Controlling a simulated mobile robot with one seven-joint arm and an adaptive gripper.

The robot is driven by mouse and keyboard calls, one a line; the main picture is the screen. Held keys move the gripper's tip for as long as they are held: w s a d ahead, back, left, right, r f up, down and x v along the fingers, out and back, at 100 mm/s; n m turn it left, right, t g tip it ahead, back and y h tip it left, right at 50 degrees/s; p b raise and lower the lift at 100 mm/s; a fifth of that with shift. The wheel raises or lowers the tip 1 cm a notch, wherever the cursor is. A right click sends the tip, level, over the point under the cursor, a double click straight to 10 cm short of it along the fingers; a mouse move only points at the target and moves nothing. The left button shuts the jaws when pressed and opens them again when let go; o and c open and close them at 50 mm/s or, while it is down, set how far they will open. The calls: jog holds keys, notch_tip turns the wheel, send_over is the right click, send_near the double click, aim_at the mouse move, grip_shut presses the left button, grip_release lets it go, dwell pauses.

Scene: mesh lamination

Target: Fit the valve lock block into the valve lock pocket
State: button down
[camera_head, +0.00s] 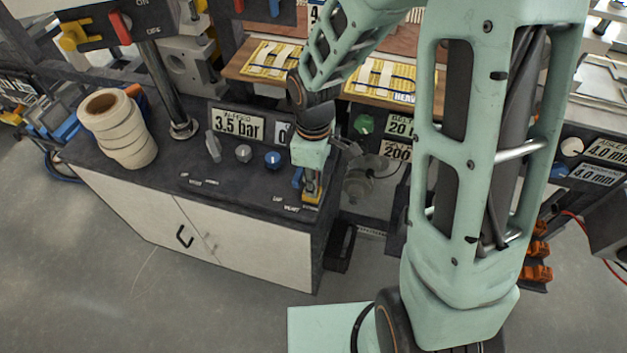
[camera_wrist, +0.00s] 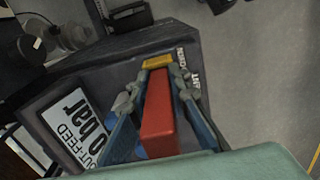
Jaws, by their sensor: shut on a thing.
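My gripper (camera_wrist: 158,82) is shut around a long red block (camera_wrist: 160,115), which I take for the valve lock block. The block lies lengthwise between my blue-grey fingers. A yellow piece (camera_wrist: 157,62) is just past the block's far end, at my fingertips; it may be the valve lock pocket. I cannot tell if the red block touches it or sits in it. In the head view my gripper (camera_head: 309,186) points down at the right front corner of the dark cabinet top (camera_head: 225,190). The yellow piece (camera_head: 312,193) shows there by my fingers; the red block is hidden.
An out-feed pressure sign (camera_wrist: 75,125) stands left of my gripper in the wrist view. White labels (camera_head: 292,208) mark the cabinet top. A grey knob (camera_head: 243,153) and blue knob (camera_head: 272,159) are behind. Tape rolls (camera_head: 120,128) stand at left. The cabinet's front edge is close.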

jog(key=shift+r+p, duration=0.35)
jog(key=shift+r, duration=0.15)
jog(key=shift+f+b, duration=0.4)
jog(key=shift+f, duration=0.2)
dwell(1.4)
jog(key=shift+r, duration=0.2)
jog(key=shift+r+p, duration=0.45)
jog(key=shift+p, duration=0.1)
dwell(0.4)
jog(key=shift+f+b, duration=0.4)
jog(key=shift+f, duration=0.2)
dwell(1.0)
jog(key=shift+r, duration=0.1)
